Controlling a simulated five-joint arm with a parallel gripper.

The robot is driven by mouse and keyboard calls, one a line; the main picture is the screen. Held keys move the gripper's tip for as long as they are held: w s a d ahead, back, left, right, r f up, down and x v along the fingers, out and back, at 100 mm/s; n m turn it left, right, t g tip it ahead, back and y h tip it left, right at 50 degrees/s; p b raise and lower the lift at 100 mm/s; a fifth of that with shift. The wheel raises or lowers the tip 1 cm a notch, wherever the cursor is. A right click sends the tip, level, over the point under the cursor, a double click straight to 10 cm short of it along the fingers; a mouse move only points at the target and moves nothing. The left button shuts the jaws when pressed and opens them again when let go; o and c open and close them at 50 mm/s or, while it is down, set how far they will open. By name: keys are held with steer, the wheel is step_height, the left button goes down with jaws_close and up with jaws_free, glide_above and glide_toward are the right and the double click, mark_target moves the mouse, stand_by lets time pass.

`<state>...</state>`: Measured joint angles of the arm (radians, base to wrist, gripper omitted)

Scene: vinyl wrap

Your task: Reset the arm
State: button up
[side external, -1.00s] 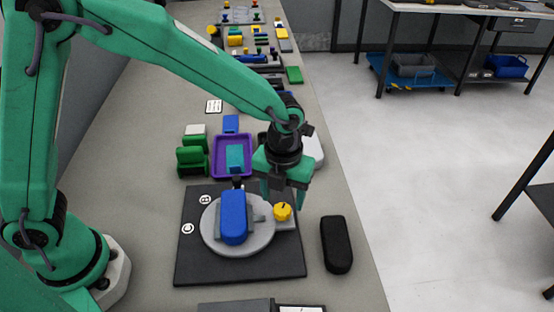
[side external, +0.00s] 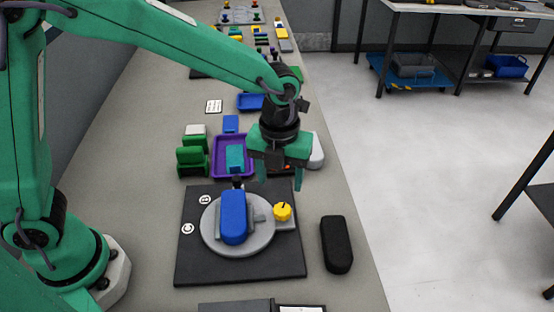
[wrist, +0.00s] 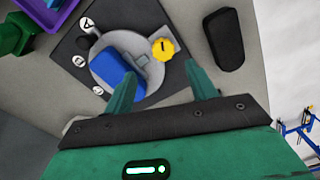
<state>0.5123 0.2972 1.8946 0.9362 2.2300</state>
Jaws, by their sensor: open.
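My green gripper (side external: 279,180) is open and empty in the side external view, raised above the bench behind the black board (side external: 195,265). Its two fingers also show in the wrist view (wrist: 160,92), spread apart with nothing between them. On the board is a round grey plate (side external: 210,240) carrying a blue rounded block (side external: 234,217). A yellow knob (side external: 282,211) sits at the plate's right side. In the wrist view the blue block (wrist: 118,62) and the yellow knob (wrist: 164,49) lie beyond the fingertips. The gripper touches neither.
A black rounded case (side external: 336,244) lies right of the board. A purple tray (side external: 218,166) holding a teal piece (side external: 235,158) and green blocks (side external: 192,160) stand left of the gripper. Several small parts fill the far bench. A white rounded object is partly hidden behind the gripper.

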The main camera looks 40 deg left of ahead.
steer(key=s+a+r+n+t, duration=0.1)
steer(key=s+a+r+n, duration=0.3)
steer(key=a+n, duration=0.3)
steer(key=s+a+r+n+t, duration=0.2)
steer(key=s+a+r+n, duration=0.2)
steer(key=n, duration=1)
steer(key=s+a+r+n+t, duration=0.2)
steer(key=s+a+n, duration=0.4)
steer(key=a+n, duration=0.3)
steer(key=shift+s+a+r+n, duration=0.25)
steer(key=shift+a+r+n, duration=0.15)
steer(key=shift+r+n, duration=0.4)
